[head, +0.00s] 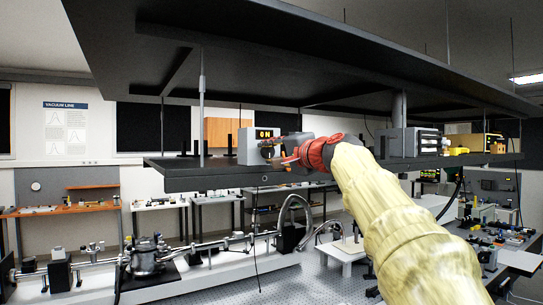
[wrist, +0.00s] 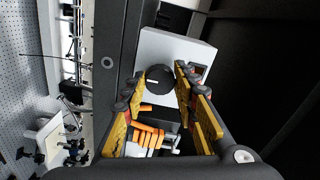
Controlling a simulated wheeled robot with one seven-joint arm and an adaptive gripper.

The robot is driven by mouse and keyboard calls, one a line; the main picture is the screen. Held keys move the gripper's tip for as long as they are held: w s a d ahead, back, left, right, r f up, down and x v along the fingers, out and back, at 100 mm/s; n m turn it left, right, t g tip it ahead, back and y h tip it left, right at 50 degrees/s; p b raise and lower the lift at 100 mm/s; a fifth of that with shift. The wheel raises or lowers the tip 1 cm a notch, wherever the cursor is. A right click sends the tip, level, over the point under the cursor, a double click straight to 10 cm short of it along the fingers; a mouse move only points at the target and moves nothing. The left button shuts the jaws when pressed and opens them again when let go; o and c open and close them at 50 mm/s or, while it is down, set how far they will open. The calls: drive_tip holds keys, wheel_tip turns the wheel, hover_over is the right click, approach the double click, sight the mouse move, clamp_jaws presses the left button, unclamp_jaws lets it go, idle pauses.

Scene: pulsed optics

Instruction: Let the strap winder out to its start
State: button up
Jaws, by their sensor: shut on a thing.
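A light grey box (head: 250,147) with a lit "ON" display stands on the dark shelf in the head view. In the wrist view the box (wrist: 179,45) carries a round black knob (wrist: 160,79) with a short white mark. My gripper (wrist: 161,76) has its yellow-padded fingers on either side of the knob, shut on it. In the head view my gripper (head: 290,161) is at the box's right side, and the knob is mostly hidden there. No part is labelled as the strap winder; I cannot tell whether this knob belongs to it.
Orange pieces (wrist: 148,136) and a silvery part lie near the knob, below my fingers in the wrist view. A second instrument box (head: 409,142) stands farther right on the shelf (head: 205,180). A dark overhead panel (head: 290,50) hangs above. A vacuum line on a bench runs below.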

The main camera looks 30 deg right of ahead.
drive_tip(key=shift+f, duration=0.1)
drive_tip(key=o, duration=1.1)
drive_tip(key=shift+o, duration=0.2)
drive_tip(key=s, duration=1.2)
drive_tip(key=shift+d, duration=0.2)
